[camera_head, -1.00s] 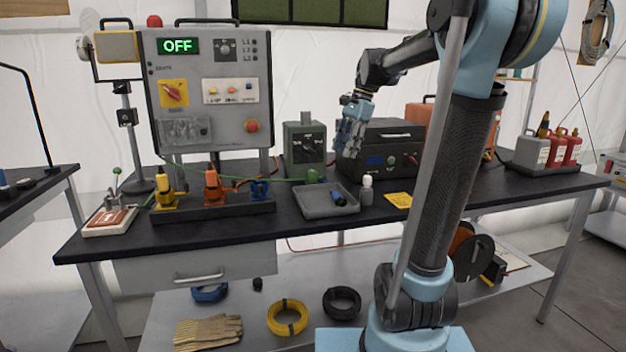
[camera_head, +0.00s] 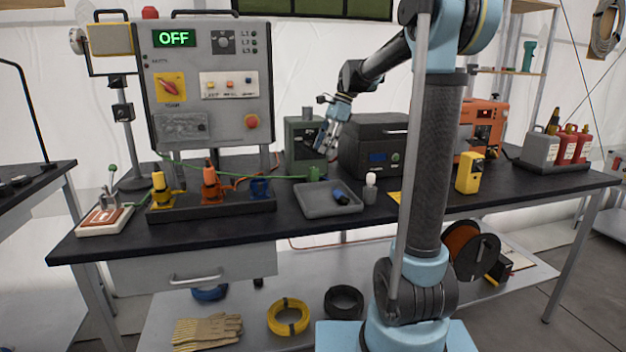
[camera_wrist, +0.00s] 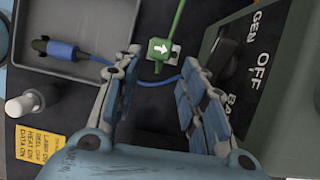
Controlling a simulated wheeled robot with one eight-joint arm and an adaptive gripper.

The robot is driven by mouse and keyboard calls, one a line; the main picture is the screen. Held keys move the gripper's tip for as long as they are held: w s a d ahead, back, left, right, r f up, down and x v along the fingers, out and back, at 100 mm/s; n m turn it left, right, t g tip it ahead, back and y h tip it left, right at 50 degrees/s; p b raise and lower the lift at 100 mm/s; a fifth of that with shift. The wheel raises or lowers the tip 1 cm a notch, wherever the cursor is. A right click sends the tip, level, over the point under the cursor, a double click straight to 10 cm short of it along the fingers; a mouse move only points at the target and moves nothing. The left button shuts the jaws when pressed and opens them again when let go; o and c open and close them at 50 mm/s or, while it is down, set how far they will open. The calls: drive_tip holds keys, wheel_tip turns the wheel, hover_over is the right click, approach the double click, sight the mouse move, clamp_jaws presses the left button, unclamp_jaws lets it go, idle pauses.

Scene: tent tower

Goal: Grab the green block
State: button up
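The green block (camera_wrist: 160,48) has a white arrow on its top and a green cable running from it, in the upper middle of the wrist view. It shows small in the head view (camera_head: 313,173), on the table at the foot of a dark green box (camera_head: 303,132). My gripper (camera_head: 323,147) is above the table in front of that box, pointing down. In the wrist view my gripper (camera_wrist: 162,62) is open and empty, its fingers to either side of the block's line. I cannot tell its exact height above the block.
A grey tray (camera_head: 318,209) holding a dark connector with a blue end (camera_wrist: 63,49) lies beside the block. The green box (camera_wrist: 283,90) stands close on the other side. A small white-capped bottle (camera_head: 370,188) and a black case (camera_head: 372,152) are nearby. A blue cable passes below the block.

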sight(314, 167)
drive_tip(key=shift+x, duration=4.7)
drive_tip(key=shift+a, duration=0.15)
clamp_jaws()
